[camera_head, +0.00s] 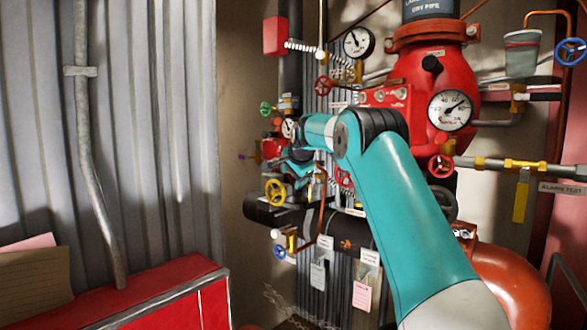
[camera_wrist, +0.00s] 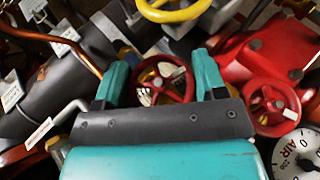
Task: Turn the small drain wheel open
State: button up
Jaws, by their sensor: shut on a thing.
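A small red handwheel (camera_wrist: 184,90) with spokes sits between the two teal fingers of my gripper (camera_wrist: 162,76) in the wrist view. The fingers are shut on it, one at each side of its rim. A pale part shows through its spokes, and the palm edge covers its near side. In the head view my gripper (camera_head: 300,166) reaches in among the valves at the middle left, beside the yellow wheel. I cannot pick out the held wheel there. I see no readable label that marks it as the drain wheel.
A yellow wheel (camera_head: 275,192) sits close by, also in the wrist view (camera_wrist: 172,11). A second red wheel (camera_wrist: 270,107) and a gauge (camera_wrist: 298,158) are at the right there. A blue wheel (camera_head: 280,252) and hanging tags (camera_head: 362,297) are below. A red cabinet (camera_head: 150,290) stands at lower left.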

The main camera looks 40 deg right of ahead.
jog(key=shift+f+g, duration=0.1)
jog(key=shift+g, duration=0.3)
jog(key=o, duration=0.9)
